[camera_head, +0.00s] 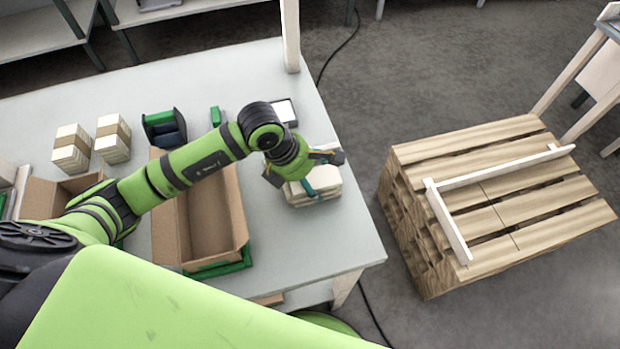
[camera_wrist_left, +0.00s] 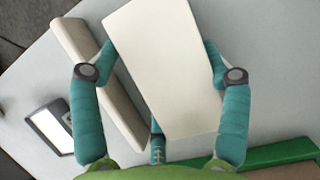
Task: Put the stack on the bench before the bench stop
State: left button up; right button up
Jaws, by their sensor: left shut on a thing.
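The stack (camera_head: 301,194) is a cream block near the right edge of the bench (camera_head: 270,75). My left gripper (camera_head: 318,180) is over it from above, its teal fingers shut on its two sides. In the left wrist view the stack (camera_wrist_left: 168,65) fills the space between the fingers of the gripper (camera_wrist_left: 160,85). A long beige bar (camera_wrist_left: 98,82), which looks like the bench stop, lies on the bench beside the stack and roughly along it. In the head view the gripper mostly hides this bar. I cannot tell whether the stack touches the bench. My right gripper is not in view.
An open cardboard box (camera_head: 168,215) stands left of the stack. A small tablet (camera_head: 284,111) lies beyond it. Banded stacks (camera_head: 72,150) stand at the left. A wooden pallet (camera_head: 500,140) with a white L-shaped fence (camera_head: 449,222) stands off the bench's right edge.

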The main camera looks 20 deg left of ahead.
pick_arm(q)
jog(key=shift+f, duration=0.1)
jog(key=o, duration=1.2)
jog(key=shift+o, duration=0.2)
jog(key=shift+r, duration=0.25)
jog(key=shift+a+r, duration=0.1)
jog(key=shift+r, duration=0.15)
jog(key=b+v, duration=0.2)
jog(key=v, duration=0.9)
jog(key=shift+s+r, duration=0.15)
jog(key=shift+r, duration=0.05)
